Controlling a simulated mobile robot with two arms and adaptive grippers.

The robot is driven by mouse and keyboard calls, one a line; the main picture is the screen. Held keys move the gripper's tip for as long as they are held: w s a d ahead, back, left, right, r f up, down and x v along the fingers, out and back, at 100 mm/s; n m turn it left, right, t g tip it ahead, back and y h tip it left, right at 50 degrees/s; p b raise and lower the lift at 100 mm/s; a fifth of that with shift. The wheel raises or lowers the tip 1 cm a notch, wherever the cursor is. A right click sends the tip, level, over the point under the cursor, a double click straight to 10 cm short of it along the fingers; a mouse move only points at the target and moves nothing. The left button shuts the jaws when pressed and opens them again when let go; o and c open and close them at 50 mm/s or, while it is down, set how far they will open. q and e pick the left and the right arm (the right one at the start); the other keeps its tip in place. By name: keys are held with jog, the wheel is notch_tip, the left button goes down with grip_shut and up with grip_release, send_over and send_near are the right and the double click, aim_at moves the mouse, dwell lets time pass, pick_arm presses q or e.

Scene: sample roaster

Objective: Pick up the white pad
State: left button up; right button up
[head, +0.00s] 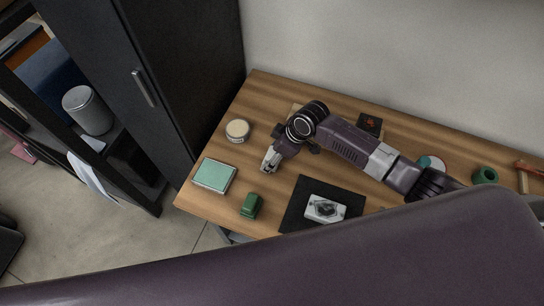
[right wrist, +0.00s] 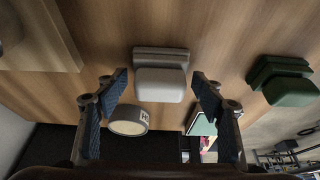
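The white pad (right wrist: 160,82) is a small pale block with a flat strip along one side. In the right wrist view it lies on the wooden table, centred between the fingertips of my right gripper (right wrist: 160,92). The two dark blue ribbed fingers are spread wide, one on each side of it, with gaps between them and the pad. In the head view my right gripper (head: 269,162) points down over the table, and I cannot clearly make out the pad there. My left gripper does not show.
A green block (head: 250,206) of similar shape, a round tin (head: 238,130) and a green-topped flat box (head: 214,175) stand nearby. A black mat (head: 293,212) bears a white boxy item (head: 325,208). A dark cabinet (head: 180,65) stands left of the table (head: 200,205).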

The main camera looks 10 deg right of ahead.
aim_at(272, 153)
jog(key=c, duration=1)
notch_tip(272, 153, up, 20)
jog(key=b, duration=0.1)
